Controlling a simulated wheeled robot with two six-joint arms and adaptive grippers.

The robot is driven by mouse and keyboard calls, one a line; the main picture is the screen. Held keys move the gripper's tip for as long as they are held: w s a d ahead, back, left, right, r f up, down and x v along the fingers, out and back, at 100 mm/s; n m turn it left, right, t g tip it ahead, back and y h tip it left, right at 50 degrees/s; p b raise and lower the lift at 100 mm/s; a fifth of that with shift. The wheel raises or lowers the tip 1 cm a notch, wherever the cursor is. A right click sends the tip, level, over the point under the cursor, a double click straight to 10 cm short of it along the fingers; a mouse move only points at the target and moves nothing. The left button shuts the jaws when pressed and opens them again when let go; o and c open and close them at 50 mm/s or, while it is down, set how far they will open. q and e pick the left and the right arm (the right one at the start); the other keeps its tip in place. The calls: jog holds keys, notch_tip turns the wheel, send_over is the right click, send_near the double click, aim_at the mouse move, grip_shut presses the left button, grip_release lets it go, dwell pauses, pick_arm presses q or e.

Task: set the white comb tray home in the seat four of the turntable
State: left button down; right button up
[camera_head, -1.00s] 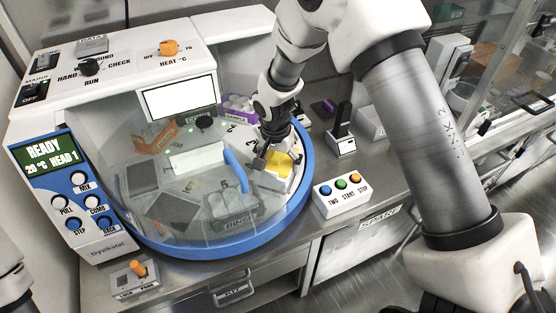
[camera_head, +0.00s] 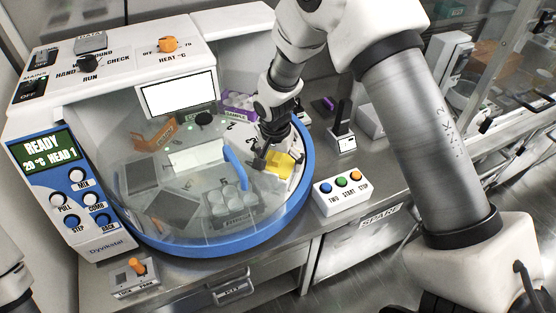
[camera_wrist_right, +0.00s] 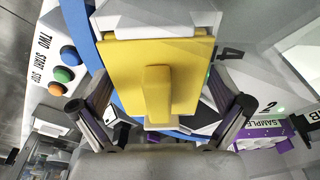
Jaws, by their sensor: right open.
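A yellow piece with a raised grip (camera_wrist_right: 157,90) sits at the turntable's right side, by a printed 4. White edges show around it; I take this to be the white comb tray (camera_wrist_right: 160,122), mostly hidden under the yellow. The yellow top also shows in the head view (camera_head: 284,164). My right gripper (camera_head: 267,160) is over it; in the right wrist view its open fingers (camera_wrist_right: 160,112) stand either side of the grip, and I cannot tell whether they touch. The turntable (camera_head: 165,190) lies under a clear cover. My left gripper is out of view.
A blue rim (camera_head: 300,190) rings the turntable. A clear rack (camera_head: 232,205) and an orange rack (camera_head: 155,132) stand on it; a purple sample rack (camera_head: 238,103) is behind. A button box (camera_head: 342,190) stands close to the rim at right. A blue handle (camera_head: 236,168) is left of my right gripper.

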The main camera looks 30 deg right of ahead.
jog(key=r, duration=0.8)
jog(key=s+a+r, duration=0.1)
jog(key=r, duration=0.3)
jog(key=shift+f, duration=0.1)
